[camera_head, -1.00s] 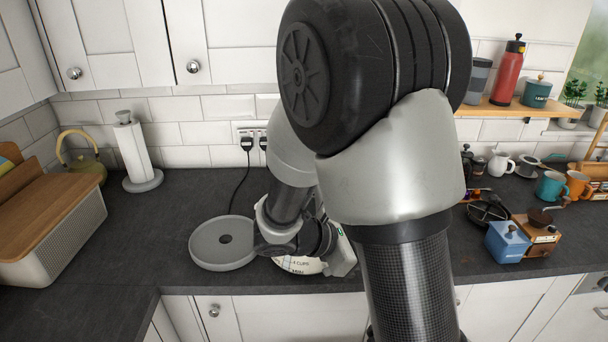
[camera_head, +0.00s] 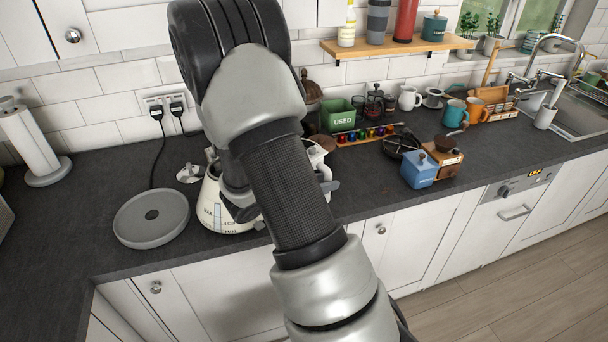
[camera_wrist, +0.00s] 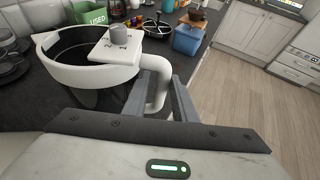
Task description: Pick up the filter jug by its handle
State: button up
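The filter jug (camera_head: 212,209) is cream-white with printed level marks and stands upright on the worktop, partly hidden behind my arm in the head view. In the wrist view its white rim and lid (camera_wrist: 112,47) are at the upper left, with a grey knob on the lid. The jug's white handle (camera_wrist: 158,88) loops down between the two grey fingers of my gripper (camera_wrist: 160,98). One finger is on each side of the handle, and the fingers look apart. Contact with the handle cannot be made out. In the head view the gripper is mostly hidden by my arm.
A round grey base (camera_head: 152,218) with a dark centre lies left of the jug. A green box (camera_head: 337,117), a row of capsules (camera_head: 366,134), a blue grinder (camera_head: 419,169) and mugs stand to the right. The worktop's front edge is close to the jug.

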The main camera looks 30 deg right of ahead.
jog(key=x, duration=0.5)
jog(key=shift+s+f+p, duration=0.1)
jog(key=shift+s+p, duration=0.05)
jog(key=shift+p, duration=0.15)
jog(key=shift+c, duration=0.3)
grip_shut()
dwell(0.8)
jog(key=shift+d+r, duration=0.1)
jog(key=shift+r, duration=0.1)
